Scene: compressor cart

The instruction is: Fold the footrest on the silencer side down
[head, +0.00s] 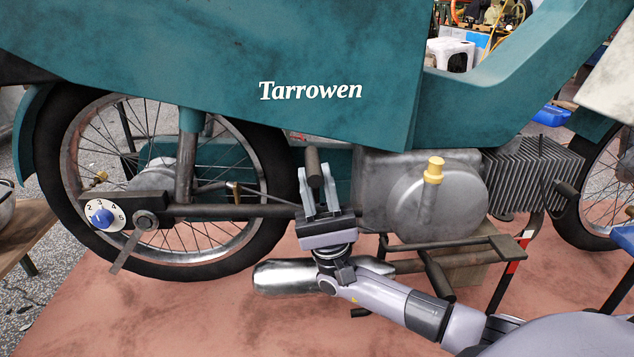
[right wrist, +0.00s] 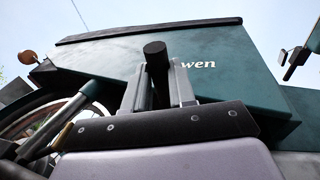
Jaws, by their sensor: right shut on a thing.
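The footrest (head: 314,163) is a short dark round peg, standing upright beside the engine, above the shiny silencer (head: 298,277). My right gripper (head: 315,192) reaches up from below with one finger on each side of the peg and is shut on it. In the right wrist view the peg (right wrist: 156,62) stands up between the two grey fingers (right wrist: 158,92), its round end above the fingertips. The peg's lower end and pivot are hidden behind the gripper. My left gripper is not in view.
The teal motorcycle (head: 230,60) fills the back. The silencer lies just below and left of my wrist. A yellow-capped engine cover (head: 440,205) and a dark stand frame (head: 450,243) are to the right. A dial (head: 104,216) sits at the rear wheel. Reddish floor mat (head: 180,320) lies clear in front.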

